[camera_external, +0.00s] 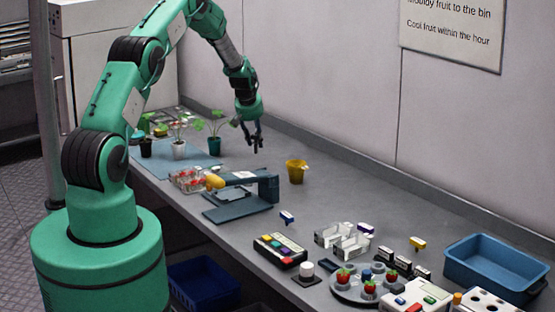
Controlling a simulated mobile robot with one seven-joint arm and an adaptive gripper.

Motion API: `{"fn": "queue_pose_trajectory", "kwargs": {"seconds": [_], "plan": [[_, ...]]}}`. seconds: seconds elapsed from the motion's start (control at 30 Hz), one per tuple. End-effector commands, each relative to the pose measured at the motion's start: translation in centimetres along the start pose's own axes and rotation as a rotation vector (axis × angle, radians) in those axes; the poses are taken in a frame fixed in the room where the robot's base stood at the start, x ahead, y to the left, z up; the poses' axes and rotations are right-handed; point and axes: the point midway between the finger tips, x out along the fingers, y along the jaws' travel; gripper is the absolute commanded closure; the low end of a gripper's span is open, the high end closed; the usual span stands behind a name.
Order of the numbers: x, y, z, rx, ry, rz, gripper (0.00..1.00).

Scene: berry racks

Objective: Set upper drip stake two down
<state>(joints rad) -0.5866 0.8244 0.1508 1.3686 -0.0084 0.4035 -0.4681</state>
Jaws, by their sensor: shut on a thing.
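My gripper (256,145) is above the back part of the grey bench, between the potted plants and the yellow bucket. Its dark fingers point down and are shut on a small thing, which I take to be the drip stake. The held thing is too small and dark to make out against the fingers, and its tilt cannot be told. A potted plant in a teal pot (214,146) stands to the left of the gripper, with a white pot (179,151) and a black pot (146,148) further left.
A yellow bucket (296,172) stands to the right of the gripper. A blue-grey device with a yellow end (243,181) and a clear punnet of berries (188,180) are nearer. A blue tray (497,270) and several small items crowd the right. Bare bench (345,195) lies beside the bucket.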

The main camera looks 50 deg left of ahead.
Motion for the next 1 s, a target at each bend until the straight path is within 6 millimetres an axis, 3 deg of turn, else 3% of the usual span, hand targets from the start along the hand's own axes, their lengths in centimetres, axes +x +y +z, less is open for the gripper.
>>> {"fn": "queue_pose_trajectory", "kwargs": {"seconds": [0.23,0.63,1.0], "plan": [[0.7,0.7,-1.3,0.000,0.000,0.000,0.85],[0.9,0.7,-1.2,0.000,-0.001,0.000,0.85],[3.9,0.1,-0.1,0.000,-0.001,-0.001,0.85]]}}
